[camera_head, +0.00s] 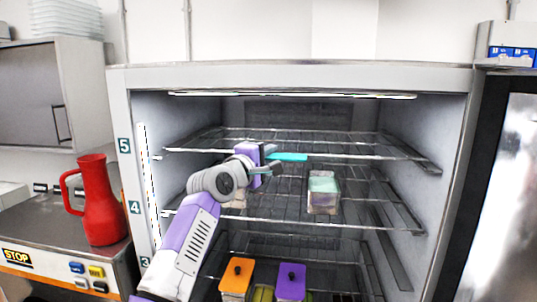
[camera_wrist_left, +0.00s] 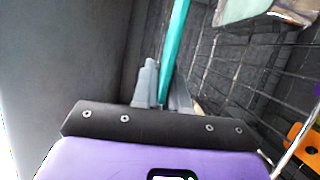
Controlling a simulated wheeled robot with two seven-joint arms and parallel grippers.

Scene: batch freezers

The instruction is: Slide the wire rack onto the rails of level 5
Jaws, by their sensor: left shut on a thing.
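The wire rack (camera_head: 350,150) lies roughly level inside the open freezer cabinet, at the height of the label 5 (camera_head: 124,146). A teal grip strip (camera_head: 290,157) sits on its front edge. My left gripper (camera_head: 268,160) is at that front edge, shut on the teal strip. In the left wrist view the teal strip (camera_wrist_left: 176,45) runs up from between the grey fingers (camera_wrist_left: 163,90). A rail (camera_head: 425,163) shows at the right wall. I cannot tell whether both rack sides rest on their rails. My right gripper is out of view.
The level 4 rack (camera_head: 290,218) below holds a clear box with a green lid (camera_head: 323,190). Lower down are orange-lidded (camera_head: 237,275) and purple-lidded (camera_head: 291,282) containers. A red jug (camera_head: 98,200) stands on the left counter. Space above the rack is clear.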

